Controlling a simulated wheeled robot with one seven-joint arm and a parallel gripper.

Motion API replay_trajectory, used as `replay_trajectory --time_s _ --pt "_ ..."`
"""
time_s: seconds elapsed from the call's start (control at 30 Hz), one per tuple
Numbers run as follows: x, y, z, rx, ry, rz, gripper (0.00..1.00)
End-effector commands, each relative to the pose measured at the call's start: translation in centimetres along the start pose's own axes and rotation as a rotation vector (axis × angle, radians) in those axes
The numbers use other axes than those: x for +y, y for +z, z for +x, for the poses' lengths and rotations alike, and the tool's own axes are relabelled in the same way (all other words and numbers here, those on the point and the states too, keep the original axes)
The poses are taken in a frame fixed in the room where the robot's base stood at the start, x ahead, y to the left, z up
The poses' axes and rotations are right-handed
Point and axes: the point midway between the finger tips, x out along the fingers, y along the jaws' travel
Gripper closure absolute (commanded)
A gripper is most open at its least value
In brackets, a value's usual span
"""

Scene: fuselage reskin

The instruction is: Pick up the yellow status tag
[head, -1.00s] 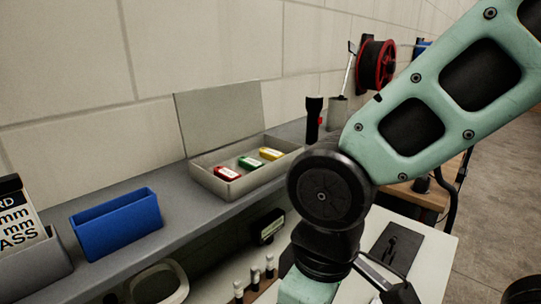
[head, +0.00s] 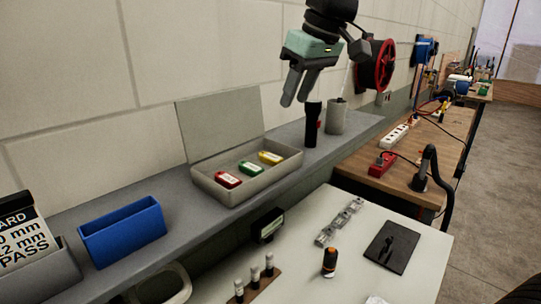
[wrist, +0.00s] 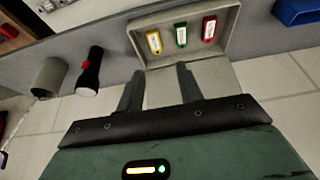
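The yellow status tag (head: 271,158) lies in an open grey box (head: 248,190) on the shelf, at the right end of a row with a green tag (head: 251,168) and a red tag (head: 228,180). In the wrist view the yellow tag (wrist: 155,42) is at the left of the row, beyond my fingertips. My gripper (head: 296,103) is above the shelf, up and to the right of the box. Its fingers (wrist: 158,80) are apart with nothing between them. All three tags show clearly.
The box's raised lid (head: 220,120) stands at its wall side. A black flashlight (head: 312,127) and a grey cup (head: 337,117) stand right of the box. A blue bin (head: 122,232) is to the left. A white table (head: 300,275) lies in front, below the shelf.

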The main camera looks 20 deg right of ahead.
Motion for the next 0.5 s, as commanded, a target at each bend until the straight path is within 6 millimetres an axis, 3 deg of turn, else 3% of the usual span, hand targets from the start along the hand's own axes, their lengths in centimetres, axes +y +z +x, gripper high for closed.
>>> replay_trajectory --time_s 0.07,0.17,0.5 --pt "0.9 -0.4 -0.7 0.008 0.007 0.004 0.64" --pt "1.1 -0.5 -0.1 0.009 0.008 0.004 0.64" --pt "1.0 -0.5 6.6 0.005 0.006 0.003 0.64"
